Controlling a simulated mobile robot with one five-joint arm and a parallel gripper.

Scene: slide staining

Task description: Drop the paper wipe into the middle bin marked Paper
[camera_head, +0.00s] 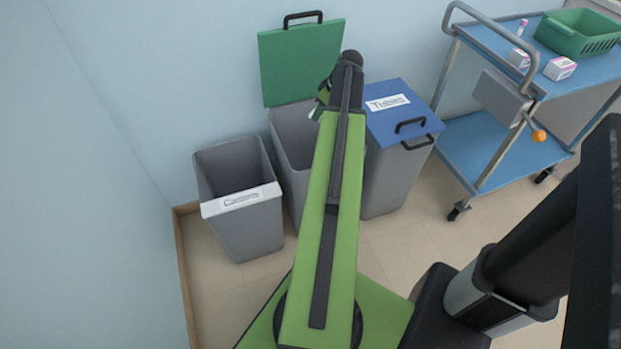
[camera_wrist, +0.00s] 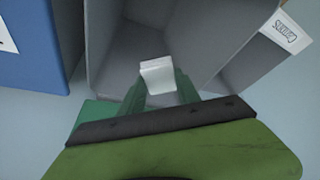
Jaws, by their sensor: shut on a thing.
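The white paper wipe (camera_wrist: 157,75) is held between the green fingertips of my gripper (camera_wrist: 160,90) in the wrist view. A small white bit of it shows beside the arm end in the head view (camera_head: 316,113). The middle bin (camera_head: 290,125) is grey, and its green lid (camera_head: 301,62) stands raised against the wall. My gripper is above its opening, with the grey inside of the bin (camera_wrist: 140,50) behind the wipe in the wrist view. The middle bin's label is hidden behind my arm.
An open grey bin (camera_head: 238,228), its label seeming to read Cartons, stands left. A grey bin with a shut blue lid (camera_head: 388,112) labelled Tubes stands right. A blue trolley (camera_head: 515,150) with a green basket (camera_head: 577,32) and small boxes is farther right. Walls close the back and left.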

